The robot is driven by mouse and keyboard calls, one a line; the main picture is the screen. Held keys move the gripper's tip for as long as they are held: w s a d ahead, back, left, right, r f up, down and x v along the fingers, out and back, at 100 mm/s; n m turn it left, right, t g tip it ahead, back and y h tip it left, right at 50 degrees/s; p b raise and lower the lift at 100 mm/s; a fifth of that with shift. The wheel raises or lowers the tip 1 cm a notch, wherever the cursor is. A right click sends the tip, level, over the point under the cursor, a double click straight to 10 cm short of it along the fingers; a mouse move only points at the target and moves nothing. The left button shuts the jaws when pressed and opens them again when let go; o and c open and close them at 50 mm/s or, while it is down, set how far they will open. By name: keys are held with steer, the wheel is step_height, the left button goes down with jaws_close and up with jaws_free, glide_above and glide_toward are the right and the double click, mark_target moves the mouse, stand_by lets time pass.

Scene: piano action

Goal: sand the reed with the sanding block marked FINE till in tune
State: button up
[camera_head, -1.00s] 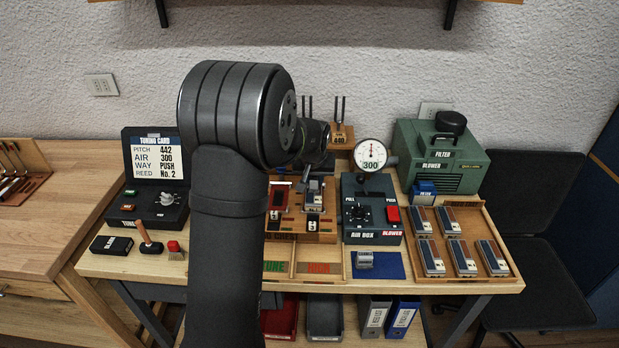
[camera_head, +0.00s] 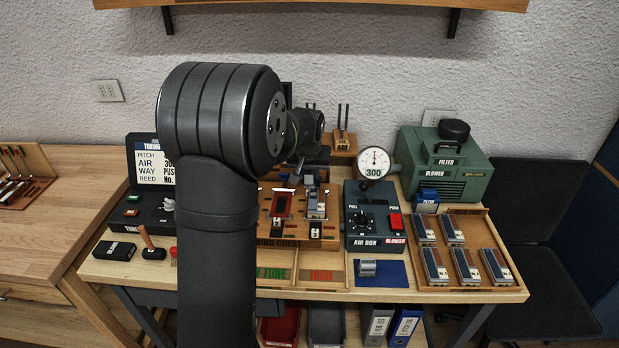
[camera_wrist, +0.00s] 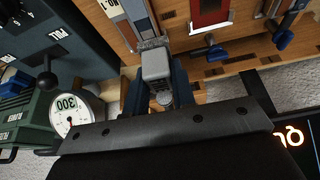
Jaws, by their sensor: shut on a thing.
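My gripper (camera_wrist: 158,90) is over the wooden chest (camera_wrist: 225,65) and shut on a grey block-like piece (camera_wrist: 155,66). I cannot tell from its face whether this is a sanding block or a reed part. In the head view my arm hides most of the gripper. A reed unit with a pale metal face (camera_head: 317,204) stands in the chest, beside a red-framed slot (camera_head: 281,204). The tuning card box (camera_head: 150,205) is partly behind my arm. No block marked FINE is legible.
The air box (camera_head: 374,228) carries a dial (camera_head: 374,162) labelled 300. A tray (camera_head: 468,290) at the right holds several reed units. A grey piece (camera_head: 367,267) lies on a blue mat (camera_head: 392,275). The green blower (camera_head: 445,165) stands behind the tray.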

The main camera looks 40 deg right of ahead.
steer(key=shift+r, duration=1.85)
stand_by(0.6)
steer(key=w+a+f+n+y, duration=0.1)
steer(key=w+a+n, duration=0.1)
steer(key=w+a, duration=0.75)
steer(key=w+a+f+n+t+y, duration=0.1)
steer(key=w+a+f+n, duration=0.15)
steer(key=w+a, duration=0.75)
steer(key=w+a+n, duration=0.3)
steer(key=w+a, duration=0.3)
steer(key=a, duration=0.8)
steer(key=shift+n+y, duration=0.6)
steer(key=shift+n, duration=0.35)
steer(key=s+a+f, duration=0.1)
steer(key=a, duration=0.3)
steer(key=s+a+f, duration=0.1)
steer(key=a+f, duration=0.1)
steer(key=a, duration=0.3)
steer(key=s+a+f, duration=0.1)
steer(key=s+a, duration=0.1)
steer(key=a, duration=0.3)
steer(key=shift+a+f, duration=0.1)
steer(key=shift+f, duration=0.25)
steer(key=s+a+f, duration=0.3)
steer(key=s+f, duration=0.1)
steer(key=s, duration=0.5)
steer(key=shift+a+t, duration=0.3)
